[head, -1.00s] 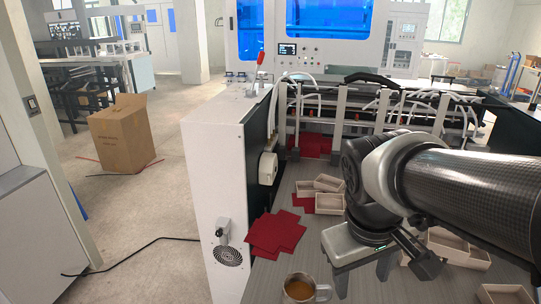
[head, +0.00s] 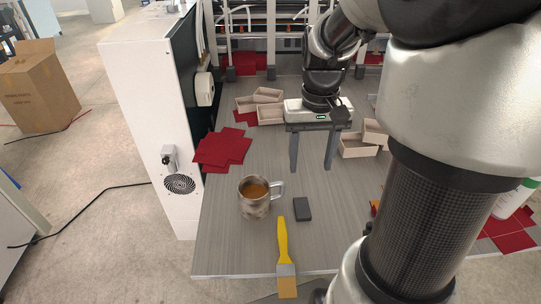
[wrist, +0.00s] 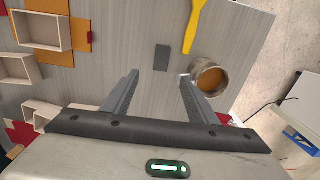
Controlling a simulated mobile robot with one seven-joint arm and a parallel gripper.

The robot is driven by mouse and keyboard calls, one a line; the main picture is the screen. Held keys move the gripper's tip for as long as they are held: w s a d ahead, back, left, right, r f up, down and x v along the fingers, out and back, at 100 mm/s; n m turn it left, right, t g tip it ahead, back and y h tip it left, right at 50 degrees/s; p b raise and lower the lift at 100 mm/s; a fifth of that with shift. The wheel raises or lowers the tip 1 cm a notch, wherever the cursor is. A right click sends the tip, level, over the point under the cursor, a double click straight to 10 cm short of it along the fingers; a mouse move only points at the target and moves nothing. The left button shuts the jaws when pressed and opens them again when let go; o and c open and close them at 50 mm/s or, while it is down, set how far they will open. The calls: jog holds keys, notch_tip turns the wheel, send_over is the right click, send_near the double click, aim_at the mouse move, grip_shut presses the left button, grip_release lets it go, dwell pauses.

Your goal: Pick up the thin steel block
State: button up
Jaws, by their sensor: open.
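The thin steel block (head: 303,209) is a small dark grey rectangle lying flat on the grey table. In the head view it is just right of the mug and above the brush. The wrist view also shows the block (wrist: 162,58), beyond and roughly between the fingers. My gripper (head: 312,168) is open and empty, fingers pointing down above the table, farther back than the block. In the wrist view my gripper (wrist: 160,80) has its right finger close in the picture to the mug handle.
A mug of brown liquid (head: 255,205) stands left of the block. A yellow-handled brush (head: 284,250) lies in front, near the table edge. Red sheets (head: 222,148) and small open boxes (head: 268,95) lie behind.

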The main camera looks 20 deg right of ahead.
jog(key=b, duration=0.1)
send_over(302, 207)
jog(key=f, duration=1)
jog(key=shift+s+d+f, duration=0.15)
jog(key=shift+d+f, duration=0.1)
jog(key=shift+a+f, duration=0.2)
jog(key=shift+f, duration=2.45)
jog(key=c, duration=1.3)
jog(key=shift+r, duration=0.1)
